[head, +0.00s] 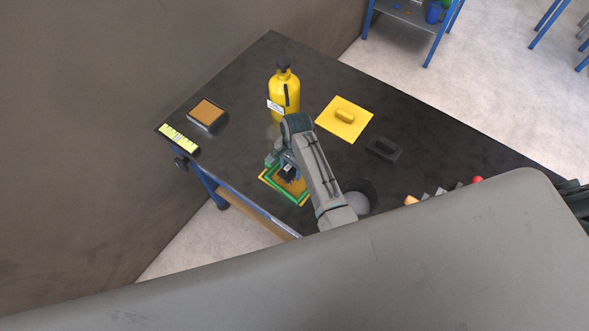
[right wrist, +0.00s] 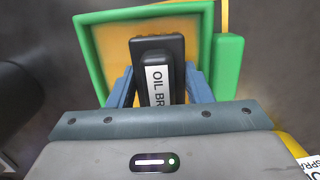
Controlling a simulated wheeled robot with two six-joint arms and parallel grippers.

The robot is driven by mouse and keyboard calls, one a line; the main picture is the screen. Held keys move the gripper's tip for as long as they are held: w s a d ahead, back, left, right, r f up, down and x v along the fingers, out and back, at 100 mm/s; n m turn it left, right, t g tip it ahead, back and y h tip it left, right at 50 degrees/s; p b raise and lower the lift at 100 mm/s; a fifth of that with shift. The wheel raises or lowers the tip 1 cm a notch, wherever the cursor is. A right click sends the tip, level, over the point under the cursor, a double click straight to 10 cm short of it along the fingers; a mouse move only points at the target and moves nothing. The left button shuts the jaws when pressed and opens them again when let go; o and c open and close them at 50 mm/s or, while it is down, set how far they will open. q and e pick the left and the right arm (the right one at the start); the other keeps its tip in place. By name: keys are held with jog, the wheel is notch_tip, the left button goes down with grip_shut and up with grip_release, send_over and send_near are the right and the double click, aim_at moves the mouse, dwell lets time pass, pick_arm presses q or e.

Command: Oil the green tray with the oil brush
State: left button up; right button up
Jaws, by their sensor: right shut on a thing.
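The green tray (head: 266,179) lies near the front edge of the dark table, partly hidden by my right arm in the head view. In the right wrist view the green tray (right wrist: 90,57) shows a raised green rim around an orange-yellow inside. My right gripper (head: 288,172) is over it. In the right wrist view my right gripper (right wrist: 158,85) is shut on the black oil brush (right wrist: 157,52), whose white label reads "OIL BR". The brush is over the tray's inside; I cannot tell whether it touches. My left gripper is not in view.
A yellow bottle (head: 284,95) stands behind the tray. A yellow trowel-like plate (head: 344,119) and a black block (head: 384,149) lie to the right. A dark tray with an orange-brown inside (head: 207,113) and a yellow strip (head: 179,138) lie left.

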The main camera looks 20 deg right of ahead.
aim_at(300, 180)
jog(key=shift+s+d, duration=0.45)
jog(key=shift+s, duration=0.35)
dwell(0.7)
jog(key=shift+w, duration=0.1)
jog(key=shift+s+d, duration=0.55)
jog(key=shift+s, duration=0.35)
dwell(0.5)
jog(key=shift+r, duration=0.1)
jog(key=shift+w+r, duration=0.1)
jog(key=shift+r, duration=3.35)
